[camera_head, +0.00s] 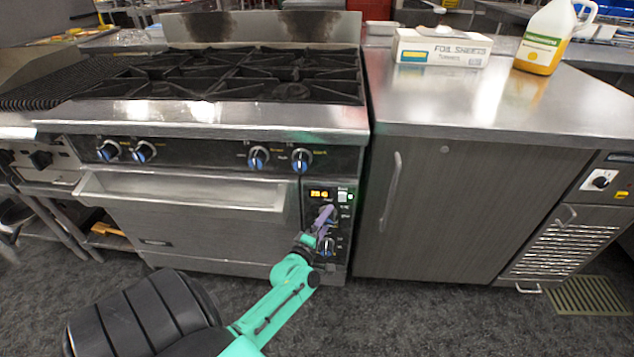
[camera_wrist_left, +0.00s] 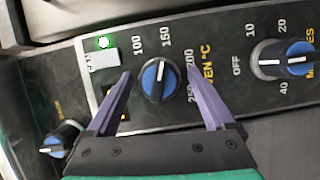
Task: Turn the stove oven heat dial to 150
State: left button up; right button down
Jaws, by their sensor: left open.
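The oven heat dial (camera_wrist_left: 158,82) is a round knob with a blue face and a white pointer line, set in the black control panel (camera_wrist_left: 215,95) marked "OVEN °C". In the left wrist view its pointer runs roughly up toward the 150 label; the exact setting is hard to tell. My left gripper (camera_wrist_left: 159,71) is open, with one purple finger on each side of the dial and visible gaps between. In the head view my left gripper (camera_head: 325,215) is at the stove's lower right panel and mostly covers the dial. My right gripper is out of view.
The minutes dial (camera_wrist_left: 282,60) sits beside the oven dial, and another knob (camera_wrist_left: 62,138) lies at lower left. A lit green lamp (camera_wrist_left: 103,42) is near a white switch. The oven door handle (camera_head: 180,192) juts out left of the panel; a steel cabinet (camera_head: 450,200) stands right.

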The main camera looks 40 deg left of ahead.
pick_arm(q)
jog(key=p+v, duration=0.1)
jog(key=v, duration=1.3)
